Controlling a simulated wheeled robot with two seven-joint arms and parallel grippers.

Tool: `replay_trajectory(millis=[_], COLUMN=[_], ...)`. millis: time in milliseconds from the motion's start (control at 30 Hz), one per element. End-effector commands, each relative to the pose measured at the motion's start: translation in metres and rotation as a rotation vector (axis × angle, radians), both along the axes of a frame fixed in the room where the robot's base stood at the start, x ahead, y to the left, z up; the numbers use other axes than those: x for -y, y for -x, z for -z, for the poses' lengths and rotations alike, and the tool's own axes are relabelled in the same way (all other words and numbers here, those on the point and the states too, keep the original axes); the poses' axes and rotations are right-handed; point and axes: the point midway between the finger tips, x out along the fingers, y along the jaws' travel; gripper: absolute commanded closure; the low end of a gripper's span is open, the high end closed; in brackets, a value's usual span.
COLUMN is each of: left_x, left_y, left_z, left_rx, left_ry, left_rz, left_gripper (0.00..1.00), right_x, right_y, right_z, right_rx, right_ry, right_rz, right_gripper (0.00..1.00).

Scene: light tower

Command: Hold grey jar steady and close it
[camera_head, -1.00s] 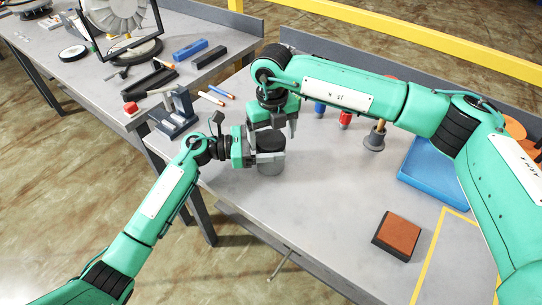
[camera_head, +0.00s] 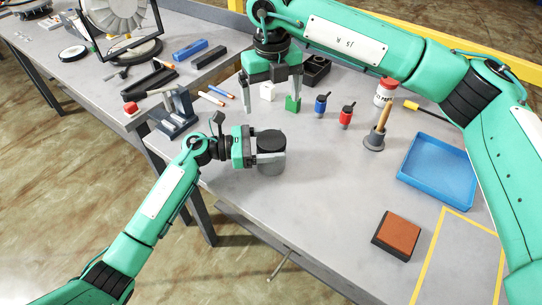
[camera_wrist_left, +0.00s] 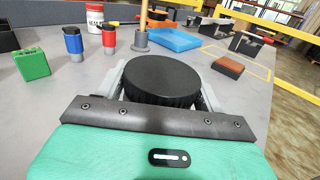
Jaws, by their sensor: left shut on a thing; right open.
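The grey jar (camera_head: 272,162) stands upright near the left front edge of the table, with its black lid (camera_head: 271,141) on top. My left gripper (camera_head: 268,154) is shut around the jar's side. In the left wrist view the black ribbed lid (camera_wrist_left: 162,78) sits between the fingers, and most of the jar body is hidden below it. I cannot tell how tightly the lid is seated. My right gripper (camera_head: 269,104) is open and empty, fingers pointing down, above and behind the jar, apart from the lid.
Blue (camera_head: 321,106) and red (camera_head: 346,117) bottles, a wooden-handled tool on a grey base (camera_head: 375,140), a blue tray (camera_head: 438,170) and a brown block (camera_head: 397,236) are to the right.

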Motion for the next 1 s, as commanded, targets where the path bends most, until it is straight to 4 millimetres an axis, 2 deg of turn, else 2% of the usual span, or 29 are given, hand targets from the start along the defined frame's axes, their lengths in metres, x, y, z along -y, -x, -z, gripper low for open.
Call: replay_trajectory(millis=[200, 233, 333, 600, 733, 867, 1000], left_x=[-0.001, -0.001, -0.001, -0.001, -0.007, -0.027, -0.059], left_y=[-0.001, -0.001, -0.001, 0.0, 0.0, 0.002, 0.005], left_z=[0.0, 0.0, 0.0, 0.0, 0.001, 0.003, 0.004], left_rx=[0.0, 0.0, 0.001, 0.001, 0.001, 0.002, 0.003], left_ry=[-0.001, -0.001, 0.0, 0.0, -0.001, -0.003, -0.004], left_rz=[-0.002, -0.002, -0.002, -0.001, -0.002, -0.003, -0.004], left_gripper=[0.94, 0.27, 0.07, 0.05, 0.05, 0.05, 0.05], right_x=[0.0, 0.0, 0.0, 0.001, 0.001, 0.001, 0.0], right_y=[0.0, 0.0, 0.0, 0.0, 0.0, 0.0, 0.0], right_z=[0.0, 0.0, 0.0, 0.0, 0.003, 0.01, 0.02], right_rx=[0.0, 0.0, 0.0, 0.0, 0.0, 0.0, 0.0], right_ry=[0.0, 0.0, 0.001, 0.001, 0.001, 0.001, 0.001], right_rz=[0.001, 0.001, 0.001, 0.001, 0.001, 0.001, 0.001], right_gripper=[0.07, 0.07, 0.07, 0.07, 0.07, 0.07, 0.07])
